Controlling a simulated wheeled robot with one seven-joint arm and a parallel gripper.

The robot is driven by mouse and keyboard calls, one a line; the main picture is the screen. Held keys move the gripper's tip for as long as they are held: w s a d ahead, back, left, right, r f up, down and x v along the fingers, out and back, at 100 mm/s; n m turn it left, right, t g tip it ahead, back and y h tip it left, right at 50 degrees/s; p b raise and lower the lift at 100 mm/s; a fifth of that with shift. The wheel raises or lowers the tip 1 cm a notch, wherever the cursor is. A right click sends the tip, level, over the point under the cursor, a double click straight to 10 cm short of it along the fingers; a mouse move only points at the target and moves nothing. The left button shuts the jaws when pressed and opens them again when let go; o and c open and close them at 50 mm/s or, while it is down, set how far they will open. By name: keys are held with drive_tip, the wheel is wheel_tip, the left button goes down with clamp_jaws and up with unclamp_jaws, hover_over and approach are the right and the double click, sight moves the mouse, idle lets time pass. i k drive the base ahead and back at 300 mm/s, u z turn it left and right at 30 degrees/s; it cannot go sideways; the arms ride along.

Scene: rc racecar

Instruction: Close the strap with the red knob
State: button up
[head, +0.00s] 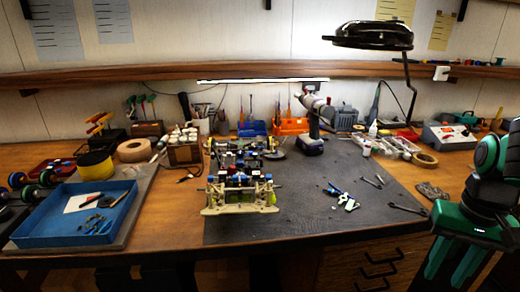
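The RC racecar (240,196) stands on the workbench left of centre, with its pale end plate facing me. Blue, red and dark parts crowd its top. The strap and its red knob are too small to pick out for certain among these parts. My gripper (455,266) hangs at the lower right, in front of the bench and well to the right of the car. Its two green fingers point down with a gap between them, and nothing shows in the gap.
A grey mat (310,195) covers the bench middle, with loose tools and a wrench (408,208) right of the car. A blue tray (40,228) lies at left. A drill (314,125) and a black lamp (368,36) stand behind. Mat space right of the car is mostly clear.

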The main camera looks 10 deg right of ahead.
sight(212, 156)
drive_tip(key=z, duration=2.3)
drive_tip(key=k, duration=1.95)
drive_tip(key=u, duration=1.9)
drive_tip(key=i, duration=0.7)
